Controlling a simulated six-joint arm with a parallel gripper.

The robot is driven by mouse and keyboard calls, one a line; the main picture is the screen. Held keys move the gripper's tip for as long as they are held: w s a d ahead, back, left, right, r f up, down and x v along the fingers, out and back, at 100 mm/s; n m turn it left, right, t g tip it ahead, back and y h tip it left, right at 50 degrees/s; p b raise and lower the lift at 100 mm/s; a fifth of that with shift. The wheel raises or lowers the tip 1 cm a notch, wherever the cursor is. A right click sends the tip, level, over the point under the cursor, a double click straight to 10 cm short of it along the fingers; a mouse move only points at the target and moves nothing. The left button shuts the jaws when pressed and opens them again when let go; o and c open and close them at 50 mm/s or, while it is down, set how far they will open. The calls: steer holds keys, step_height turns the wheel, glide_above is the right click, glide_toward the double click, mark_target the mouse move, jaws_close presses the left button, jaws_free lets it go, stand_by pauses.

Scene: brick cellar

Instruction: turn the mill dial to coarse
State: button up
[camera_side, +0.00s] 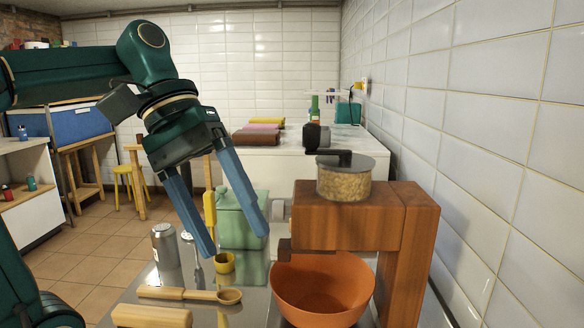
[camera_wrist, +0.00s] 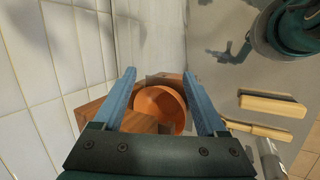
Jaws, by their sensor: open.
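The wooden mill (camera_side: 420,225) stands at the right in the side view, with a round container of grain-like material (camera_side: 343,184) on top. A grey disc with a black lever (camera_side: 338,157) caps it; I cannot read any fine or coarse marking, nor tell if this is the dial. An orange bowl (camera_side: 325,290) sits under the mill's short spout; the bowl also shows in the wrist view (camera_wrist: 162,100), between my fingers. My gripper (camera_side: 234,241) is open and empty, left of the mill and apart from it, fingers pointing down. In the wrist view the gripper (camera_wrist: 160,75) partly hides the mill.
A green box (camera_side: 240,222), a can (camera_side: 165,245), a small yellow cup (camera_side: 224,263) and a wooden spoon (camera_side: 190,294) stand or lie left of the bowl. A white tiled wall (camera_side: 500,130) rises close to the mill's right.

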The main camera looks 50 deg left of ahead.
steer(key=w+a+r+n+t+h, duration=0.3)
steer(key=w+a+n+t+h, duration=0.6)
steer(key=a+n, duration=0.85)
steer(key=n+t+y, duration=0.2)
glide_toward(283, 211)
steer(key=w, duration=0.3)
steer(key=shift+f+x, duration=0.15)
steer(key=shift+x, duration=1.15)
steer(key=shift+f+x, duration=0.2)
steer(key=shift+x, duration=1.1)
steer(key=shift+s+d, duration=0.15)
steer(key=shift+s, duration=0.05)
jaws_close()
